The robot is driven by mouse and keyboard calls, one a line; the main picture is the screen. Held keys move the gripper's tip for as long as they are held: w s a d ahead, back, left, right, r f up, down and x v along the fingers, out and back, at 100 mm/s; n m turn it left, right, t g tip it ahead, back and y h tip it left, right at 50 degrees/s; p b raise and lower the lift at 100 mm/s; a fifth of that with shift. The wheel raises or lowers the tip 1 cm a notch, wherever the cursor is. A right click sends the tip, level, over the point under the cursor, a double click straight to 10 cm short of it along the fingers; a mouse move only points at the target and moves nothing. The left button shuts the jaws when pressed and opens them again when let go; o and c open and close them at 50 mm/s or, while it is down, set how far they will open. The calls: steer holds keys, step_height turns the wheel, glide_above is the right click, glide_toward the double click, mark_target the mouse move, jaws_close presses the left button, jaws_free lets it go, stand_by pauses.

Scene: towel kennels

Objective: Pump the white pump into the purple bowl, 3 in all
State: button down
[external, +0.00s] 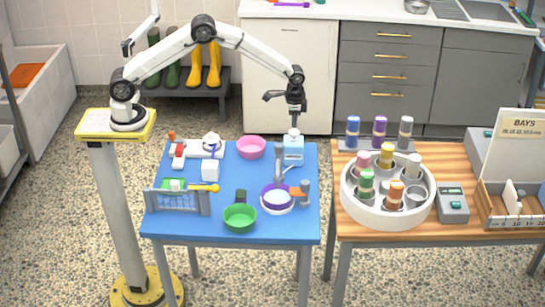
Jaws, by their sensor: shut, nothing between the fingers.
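A pale blue-and-white pump bottle (293,153) stands upright near the back right of the blue table, with a whitish head. My gripper (295,126) points down just above that head, shut and empty; I cannot tell whether it touches it. The purple bowl (264,190) sits in front of the bottle, on or in a white round base, with something pale inside. A grey upright piece (279,163) stands between bottle and bowl; I cannot tell what it belongs to. A white block-like container (210,172) stands further left.
A pink bowl (251,147) is left of the bottle and a green bowl (240,217) is at the front. A grey-and-orange tool (304,191) lies beside the purple bowl. A grey rack (177,203) is front left. A white carousel (388,213) stands on the wooden table.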

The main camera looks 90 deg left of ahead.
mark_target(294, 131)
steer(key=shift+f, duration=1.8)
steer(key=shift+r, duration=1.8)
steer(key=shift+r, duration=0.1)
steer(key=shift+r, duration=2.9)
steer(key=s+d+t, duration=0.1)
steer(key=s+d, duration=0.2)
steer(key=s, duration=0.6)
steer(key=s+d+r, duration=0.1)
steer(key=s+d, duration=0.3)
steer(key=s, duration=0.5)
steer(key=s+d+t, duration=0.1)
steer(key=s+d, duration=0.2)
steer(key=s, duration=0.6)
steer(key=shift+d+r+t, duration=0.2)
steer(key=shift+d+t, duration=0.05)
steer(key=shift+t, duration=0.05)
